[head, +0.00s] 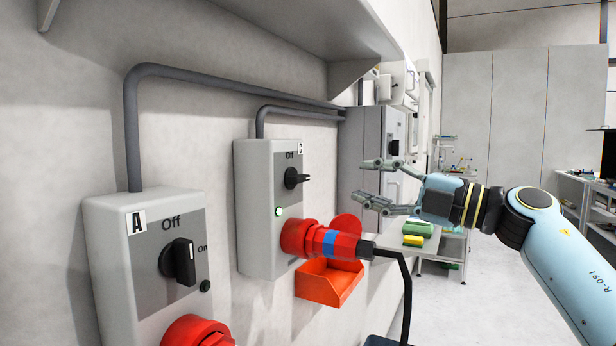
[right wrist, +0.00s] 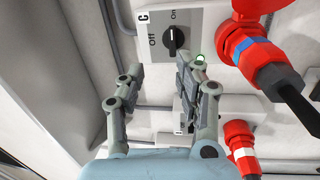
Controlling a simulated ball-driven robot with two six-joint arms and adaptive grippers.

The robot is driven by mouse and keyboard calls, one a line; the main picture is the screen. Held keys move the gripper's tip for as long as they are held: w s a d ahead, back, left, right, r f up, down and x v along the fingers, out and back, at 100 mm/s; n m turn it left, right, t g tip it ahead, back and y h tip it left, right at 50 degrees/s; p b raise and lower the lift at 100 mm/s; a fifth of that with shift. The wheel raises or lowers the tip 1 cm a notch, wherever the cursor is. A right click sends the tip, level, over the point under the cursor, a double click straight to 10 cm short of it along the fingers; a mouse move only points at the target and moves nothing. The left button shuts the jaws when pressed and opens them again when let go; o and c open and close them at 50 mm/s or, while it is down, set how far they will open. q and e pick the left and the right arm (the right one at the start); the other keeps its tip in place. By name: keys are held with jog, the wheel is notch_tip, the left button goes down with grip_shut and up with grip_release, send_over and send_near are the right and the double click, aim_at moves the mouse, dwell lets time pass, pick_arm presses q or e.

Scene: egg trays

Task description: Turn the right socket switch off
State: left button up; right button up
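The right socket box (head: 252,190) is grey, on the wall, with a black rotary switch (head: 297,178). The switch's handle lies sideways, away from the "Off" above it, and a green lamp (head: 278,211) glows below. In the right wrist view the box shows a "C" label, and the switch (right wrist: 173,41) points toward "On". A red plug (head: 330,243) with a blue band sits in its socket. My right gripper (head: 372,182) is open and empty, out from the wall to the right of the switch, apart from it. My left gripper is not in view.
Another socket box (head: 119,262), marked "A", is at left; its switch (head: 179,262) stands upright toward "Off". An orange bin (head: 328,285) is below the plug. The black cable (head: 405,290) hangs to the right. A shelf (head: 300,30) juts out above.

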aim_at(304, 180)
jog(key=shift+w+a+n+g+h, duration=0.2)
jog(key=shift+a+n+g+h, duration=0.15)
jog(key=shift+n+g, duration=0.5)
jog(key=shift+w+a, duration=0.1)
jog(key=shift+a, duration=0.25)
jog(key=p+x, duration=0.2)
jog(key=x, duration=0.8)
jog(key=shift+f+p, duration=0.15)
jog(key=shift+p, duration=0.15)
grip_shut()
